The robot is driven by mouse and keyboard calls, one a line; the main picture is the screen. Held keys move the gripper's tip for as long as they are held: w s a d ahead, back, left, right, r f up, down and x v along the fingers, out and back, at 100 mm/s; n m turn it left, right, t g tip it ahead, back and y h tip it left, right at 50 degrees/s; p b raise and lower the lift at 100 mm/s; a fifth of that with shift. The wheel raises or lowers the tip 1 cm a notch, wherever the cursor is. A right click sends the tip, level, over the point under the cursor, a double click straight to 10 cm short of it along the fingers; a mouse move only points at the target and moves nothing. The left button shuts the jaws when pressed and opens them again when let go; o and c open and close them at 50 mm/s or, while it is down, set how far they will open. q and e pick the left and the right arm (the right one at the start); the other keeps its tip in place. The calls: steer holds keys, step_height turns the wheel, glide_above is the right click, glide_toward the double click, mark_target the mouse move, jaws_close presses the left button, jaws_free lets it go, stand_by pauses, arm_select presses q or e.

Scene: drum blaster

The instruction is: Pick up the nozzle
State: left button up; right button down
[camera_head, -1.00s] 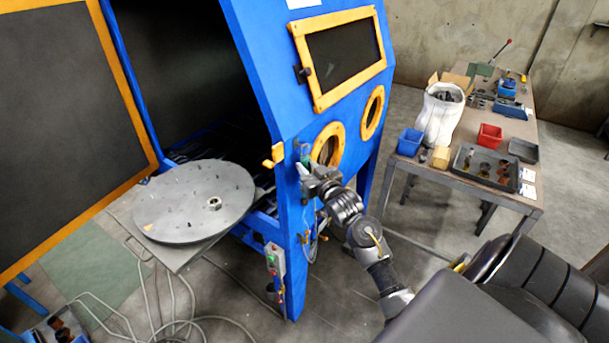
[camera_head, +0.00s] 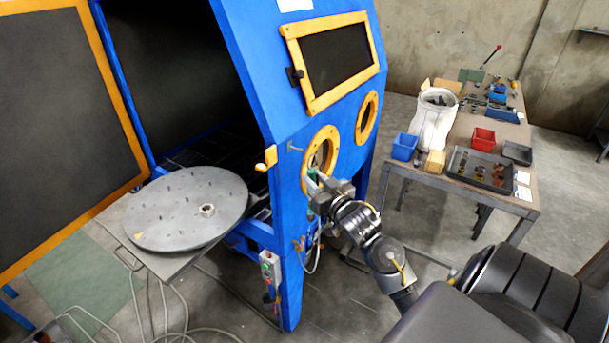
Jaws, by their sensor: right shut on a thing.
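My right gripper (camera_head: 316,188) is shut on the nozzle (camera_head: 311,205), a small part with green on it, in front of the blue blaster cabinet's (camera_head: 268,70) front panel. The gripper is just below and in front of the left orange-rimmed round port (camera_head: 320,150). A hose hangs below the gripper. Much of the nozzle is hidden by the fingers. A small bare hook (camera_head: 294,148) sticks out of the panel to the left of the port. My left gripper is not in view.
The cabinet door (camera_head: 60,110) stands open at left. A round grey turntable (camera_head: 187,208) sits outside the opening. A control box (camera_head: 270,266) is on the cabinet's front leg. A workbench (camera_head: 455,182) with bins and a white sack (camera_head: 433,120) stands at right.

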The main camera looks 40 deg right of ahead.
steer(key=s+a+b, duration=0.2)
steer(key=s, duration=0.8)
steer(key=shift+s, duration=0.3)
